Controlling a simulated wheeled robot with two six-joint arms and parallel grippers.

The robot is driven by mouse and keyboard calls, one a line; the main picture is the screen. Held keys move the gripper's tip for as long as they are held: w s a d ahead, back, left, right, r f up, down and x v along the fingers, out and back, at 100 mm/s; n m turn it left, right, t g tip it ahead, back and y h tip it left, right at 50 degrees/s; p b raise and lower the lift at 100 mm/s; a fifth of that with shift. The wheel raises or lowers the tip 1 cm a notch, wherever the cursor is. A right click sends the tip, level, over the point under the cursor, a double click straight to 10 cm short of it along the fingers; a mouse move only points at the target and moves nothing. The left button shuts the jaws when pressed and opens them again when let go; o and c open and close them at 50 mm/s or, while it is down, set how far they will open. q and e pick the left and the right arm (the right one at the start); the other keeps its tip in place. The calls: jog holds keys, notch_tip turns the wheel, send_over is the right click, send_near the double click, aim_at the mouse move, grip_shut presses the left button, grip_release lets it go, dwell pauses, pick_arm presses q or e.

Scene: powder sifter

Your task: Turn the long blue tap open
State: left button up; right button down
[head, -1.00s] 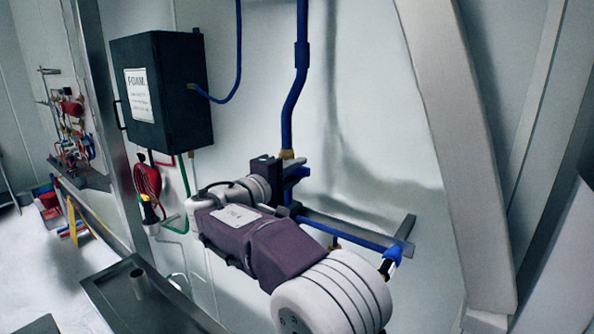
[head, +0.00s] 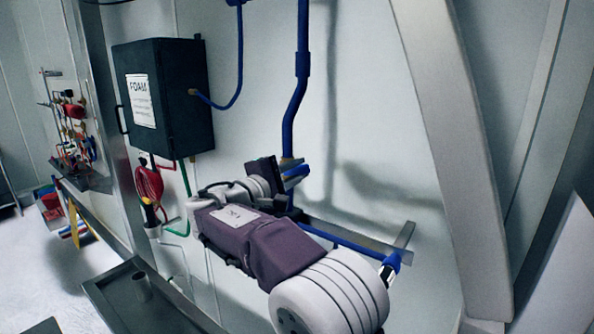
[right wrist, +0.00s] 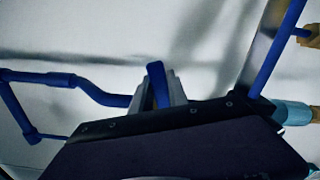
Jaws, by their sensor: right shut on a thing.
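A vertical blue pipe (head: 295,100) runs down the white wall to a brass fitting at its lower end. The blue tap handle (head: 297,172) shows just below this fitting, partly hidden by my right gripper (head: 288,178). In the right wrist view, the blue handle (right wrist: 157,82) stands between the two grey fingers of the right gripper (right wrist: 158,92), which are shut on it. The black gripper body is tilted. The tap's body and the lower part of the handle are hidden. My left gripper is not in view.
A black FOAM box (head: 165,97) hangs on the wall at left, with a red hose (head: 149,184) below. A horizontal blue pipe (head: 345,242) and grey bracket (head: 330,223) lie right of my gripper. A dark tray (head: 108,285) is at lower left.

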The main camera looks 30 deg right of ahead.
jog(key=shift+w+a+r+n+p, duration=0.1)
jog(key=shift+w+r+n+p, duration=0.1)
jog(key=shift+r+n+p, duration=0.5)
jog(key=shift+w+a+r+n+p, duration=0.15)
jog(key=shift+n+p, duration=0.3)
jog(key=shift+n, duration=0.45)
jog(key=shift+d, duration=0.1)
jog(key=c, duration=1.3)
grip_release()
jog(key=shift+f, duration=0.1)
jog(key=b+v, duration=0.3)
jog(key=v, duration=0.6)
